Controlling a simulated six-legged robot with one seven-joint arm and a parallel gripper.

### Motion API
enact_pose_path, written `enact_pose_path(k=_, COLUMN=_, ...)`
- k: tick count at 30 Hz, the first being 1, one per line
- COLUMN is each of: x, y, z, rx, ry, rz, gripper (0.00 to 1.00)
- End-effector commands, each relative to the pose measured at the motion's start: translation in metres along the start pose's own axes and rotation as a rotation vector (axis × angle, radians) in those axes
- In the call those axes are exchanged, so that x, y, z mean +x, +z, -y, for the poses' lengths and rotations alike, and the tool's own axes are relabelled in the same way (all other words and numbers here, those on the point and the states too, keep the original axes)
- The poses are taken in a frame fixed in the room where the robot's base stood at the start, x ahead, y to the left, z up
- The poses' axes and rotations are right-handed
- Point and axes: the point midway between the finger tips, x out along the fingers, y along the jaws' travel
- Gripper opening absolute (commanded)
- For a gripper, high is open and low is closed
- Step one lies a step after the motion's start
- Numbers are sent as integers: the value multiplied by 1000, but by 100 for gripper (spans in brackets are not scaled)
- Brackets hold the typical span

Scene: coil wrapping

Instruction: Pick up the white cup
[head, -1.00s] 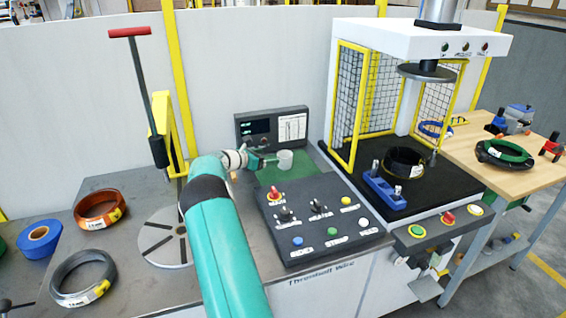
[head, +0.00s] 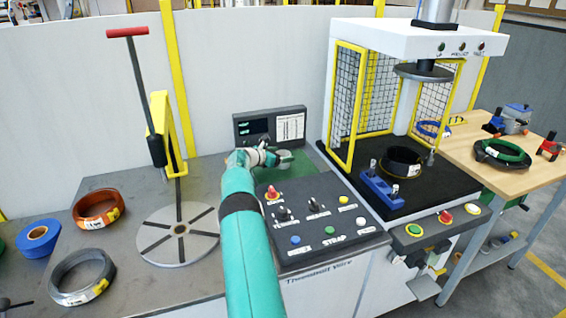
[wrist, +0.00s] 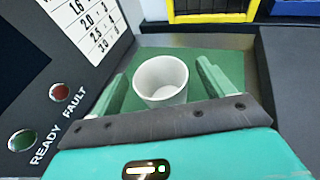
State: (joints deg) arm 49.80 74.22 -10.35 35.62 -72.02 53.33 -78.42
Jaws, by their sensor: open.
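The white cup (wrist: 160,82) stands upright on a green mat (wrist: 222,58) in the wrist view. My gripper (wrist: 163,72) is open, with one green finger on each side of the cup. A gap shows between the cup and each finger, and the cup's lower front is close to the dark gripper edge. In the head view the cup (head: 284,155) is mostly hidden by my gripper (head: 277,158), behind the control panel.
A display box (head: 270,127) stands close behind and left of the cup. The button panel (head: 318,220) lies in front. A press with a yellow mesh guard (head: 345,105) stands to the right. Wire coils (head: 98,208) lie at the left.

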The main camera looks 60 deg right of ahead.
Motion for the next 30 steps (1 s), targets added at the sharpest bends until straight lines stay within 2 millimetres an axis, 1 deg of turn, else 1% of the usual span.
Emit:
enact_pose_path(k=2, x=0, y=0, z=0, rx=0, ry=0, rz=0, gripper=80)
enact_pose_path(k=5, x=0, y=0, z=0, rx=0, ry=0, rz=0, gripper=63)
enact_pose_path(k=9, x=0, y=0, z=0, rx=0, ry=0, rz=0, gripper=35)
enact_pose_path(k=10, x=0, y=0, z=0, rx=0, ry=0, rz=0, gripper=33)
enact_pose_path(k=20, x=-1, y=2, z=0, rx=1, ry=0, rz=0, gripper=33)
enact_pose_path(k=23, x=-3, y=8, z=0, rx=2, ry=0, rz=0, gripper=33)
enact_pose_path(k=29, x=-11, y=33, z=0, rx=3, ry=1, rz=1, gripper=33)
enact_pose_path(k=30, x=-12, y=34, z=3, rx=0, ry=0, rz=1, gripper=33)
